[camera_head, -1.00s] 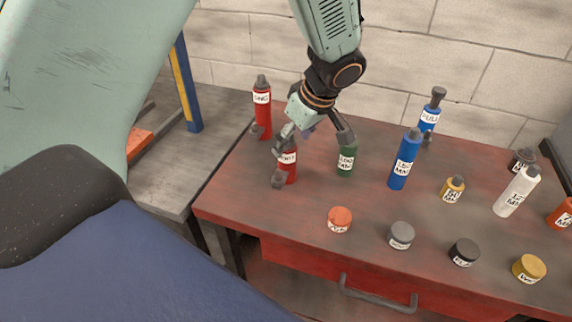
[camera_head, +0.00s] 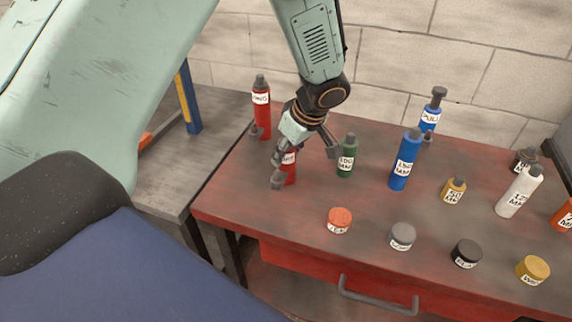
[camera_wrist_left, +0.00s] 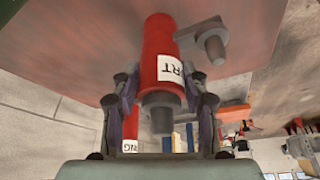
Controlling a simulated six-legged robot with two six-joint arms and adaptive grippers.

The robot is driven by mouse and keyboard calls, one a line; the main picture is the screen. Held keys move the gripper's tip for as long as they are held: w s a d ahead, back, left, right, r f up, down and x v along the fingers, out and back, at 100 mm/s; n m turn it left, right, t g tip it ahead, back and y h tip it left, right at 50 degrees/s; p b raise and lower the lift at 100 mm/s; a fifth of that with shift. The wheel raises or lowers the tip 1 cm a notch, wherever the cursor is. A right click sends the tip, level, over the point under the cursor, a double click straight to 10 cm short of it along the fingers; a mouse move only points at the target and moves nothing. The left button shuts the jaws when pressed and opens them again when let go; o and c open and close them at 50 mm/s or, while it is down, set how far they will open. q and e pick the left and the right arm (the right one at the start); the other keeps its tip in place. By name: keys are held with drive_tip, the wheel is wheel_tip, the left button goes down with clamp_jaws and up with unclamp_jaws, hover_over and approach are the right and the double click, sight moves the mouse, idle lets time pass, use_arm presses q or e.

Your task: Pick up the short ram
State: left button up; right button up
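The short ram (camera_head: 289,170) is a red upright cylinder with a white label, standing near the left edge of the red bench. A grey fitting juts from its lower side. My left gripper (camera_head: 305,154) is just above and behind it, its fingers spread, one beside the ram's top and one near the green cylinder. In the left wrist view the ram (camera_wrist_left: 158,35) shows a label ending in "RT" and a grey top. The left gripper's fingers (camera_wrist_left: 163,103) stand on either side of that top, with gaps. My right gripper is not in view.
A taller red ram (camera_head: 262,118) stands behind left. A green cylinder (camera_head: 346,160) is close on the right, then a tall blue one (camera_head: 404,165). An orange cap (camera_head: 339,220) and a grey cap (camera_head: 402,236) lie in front. A drawer handle (camera_head: 375,298) projects below.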

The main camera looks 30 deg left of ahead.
use_arm(q)
drive_tip(key=shift+c, duration=1.4)
clamp_jaws()
drive_tip(key=shift+w+r, duration=0.15)
